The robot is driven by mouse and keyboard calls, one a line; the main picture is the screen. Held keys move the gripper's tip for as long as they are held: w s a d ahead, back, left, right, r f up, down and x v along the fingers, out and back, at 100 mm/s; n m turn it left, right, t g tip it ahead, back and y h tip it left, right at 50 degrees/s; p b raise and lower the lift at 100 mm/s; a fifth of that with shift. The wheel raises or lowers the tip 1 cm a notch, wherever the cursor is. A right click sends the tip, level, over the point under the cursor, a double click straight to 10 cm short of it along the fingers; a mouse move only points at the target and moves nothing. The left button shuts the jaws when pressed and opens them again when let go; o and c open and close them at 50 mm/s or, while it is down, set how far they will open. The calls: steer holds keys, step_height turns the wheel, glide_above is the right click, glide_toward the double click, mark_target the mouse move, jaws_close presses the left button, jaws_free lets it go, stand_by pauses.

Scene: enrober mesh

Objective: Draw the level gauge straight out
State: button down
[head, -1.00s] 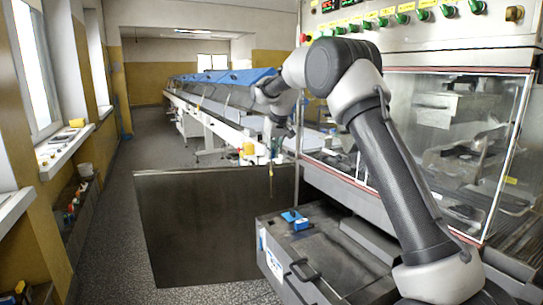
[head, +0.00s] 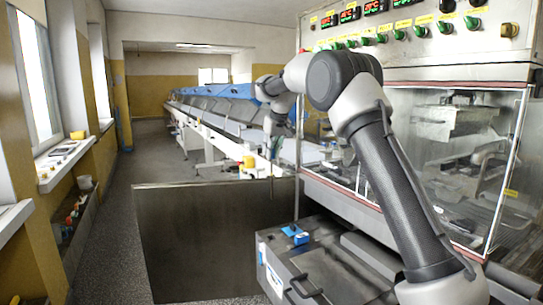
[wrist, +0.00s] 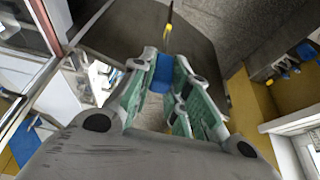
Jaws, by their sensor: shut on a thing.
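The level gauge shows in the wrist view as a blue grip (wrist: 161,74) with a thin yellow and dark rod (wrist: 169,28) beyond it. My gripper (wrist: 163,66) is shut on the blue grip, its green-sided fingers on either side.
A grey box (head: 335,262) with a handle and small blue pieces (head: 296,234) on top stands right of the tank. A glass-fronted machine (head: 440,150) fills the right. A long conveyor (head: 215,110) runs behind. The floor aisle (head: 120,210) on the left is clear.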

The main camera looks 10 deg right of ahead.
steer(key=shift+r, duration=2.1)
